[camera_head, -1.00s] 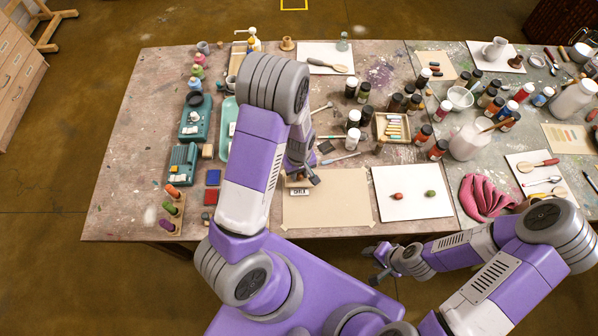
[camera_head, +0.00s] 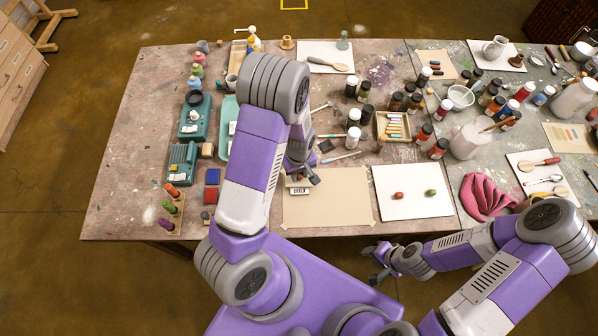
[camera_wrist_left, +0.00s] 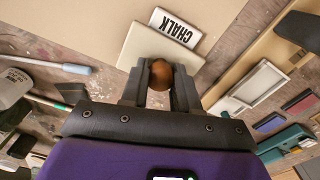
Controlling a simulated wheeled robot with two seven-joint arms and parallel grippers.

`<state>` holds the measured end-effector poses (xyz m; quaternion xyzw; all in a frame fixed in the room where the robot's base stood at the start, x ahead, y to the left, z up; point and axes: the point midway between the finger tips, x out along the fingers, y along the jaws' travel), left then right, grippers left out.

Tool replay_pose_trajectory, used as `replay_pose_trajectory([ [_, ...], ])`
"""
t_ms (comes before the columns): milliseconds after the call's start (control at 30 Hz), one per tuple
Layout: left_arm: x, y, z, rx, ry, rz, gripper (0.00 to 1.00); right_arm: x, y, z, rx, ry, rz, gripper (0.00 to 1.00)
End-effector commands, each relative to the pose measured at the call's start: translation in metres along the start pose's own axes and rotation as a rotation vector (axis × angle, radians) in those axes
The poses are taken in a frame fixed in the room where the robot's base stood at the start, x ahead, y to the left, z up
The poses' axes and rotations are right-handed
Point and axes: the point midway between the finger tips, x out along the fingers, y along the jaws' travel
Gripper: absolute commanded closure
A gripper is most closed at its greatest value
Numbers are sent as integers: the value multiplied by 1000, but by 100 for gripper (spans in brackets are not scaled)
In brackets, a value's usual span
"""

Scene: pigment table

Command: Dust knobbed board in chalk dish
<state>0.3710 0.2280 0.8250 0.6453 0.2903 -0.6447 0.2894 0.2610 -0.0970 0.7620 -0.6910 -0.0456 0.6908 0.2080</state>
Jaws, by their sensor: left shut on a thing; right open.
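My left gripper (camera_wrist_left: 160,88) is shut on a round brown knob (camera_wrist_left: 161,73) in the left wrist view. The knob stands on a flat pale square board (camera_wrist_left: 143,45). A white label reading CHALK (camera_wrist_left: 175,27) lies against the board's edge. In the head view my left gripper (camera_head: 308,180) is over the left part of a tan sheet, beside the CHALK label (camera_head: 299,191). A pale shallow rectangular dish with a light rim (camera_wrist_left: 237,104) is right of the gripper in the wrist view; my arm hides it in the head view. I cannot tell what lies under the board. My right gripper (camera_head: 377,268) is open and empty, off the table's front edge.
The tan sheet (camera_head: 345,205) is otherwise bare. A white board (camera_head: 415,207) with a red and a green piece lies to its right. Red and blue pads (camera_head: 212,178) lie left of my arm. Bottles and a chalk-stick tray (camera_head: 381,136) stand behind.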

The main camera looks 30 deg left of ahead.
Motion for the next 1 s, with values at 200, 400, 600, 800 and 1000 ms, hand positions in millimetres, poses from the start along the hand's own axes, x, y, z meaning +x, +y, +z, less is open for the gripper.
replay_pose_trajectory([
  [200,1,0,0,0,-1,-1,94,0,0,0,0,0,0,57],
  [400,2,0,1,0,-2,-2,94,0,0,0,0,0,0,57],
  [600,-1,-1,1,0,-2,-3,94,-2,-1,0,0,0,0,57],
  [800,-17,0,1,0,-1,-1,94,-14,-5,1,0,0,0,57],
  [1000,-34,0,0,-1,-1,-1,94,-28,-10,1,0,0,0,57],
])
